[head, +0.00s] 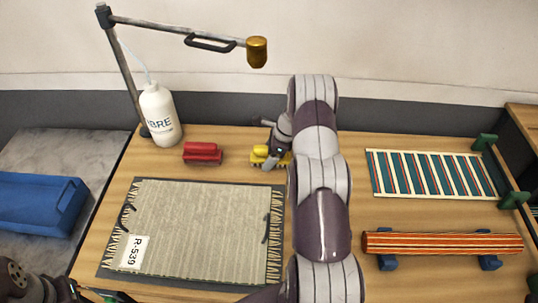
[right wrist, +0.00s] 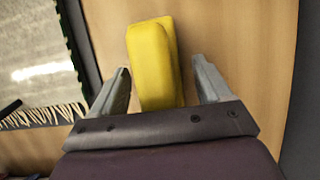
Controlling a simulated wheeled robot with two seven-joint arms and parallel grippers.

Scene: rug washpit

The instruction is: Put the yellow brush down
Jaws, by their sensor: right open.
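The yellow brush (head: 262,153) lies on the wooden table, just right of a red brush and behind the rug's far right corner. In the right wrist view the yellow brush (right wrist: 152,62) sits between the two fingers, with a gap visible on each side. My right gripper (right wrist: 163,80) is open around it; in the head view this gripper (head: 270,158) is at the brush, partly covering it. My left arm shows at the bottom left of the head view, but its fingers cannot be made out clearly.
A red brush (head: 203,153) stands left of the yellow one. A fringed rug (head: 195,225) lies in front. A white bottle (head: 160,115) and a lamp-like arm (head: 180,28) stand at the back left.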

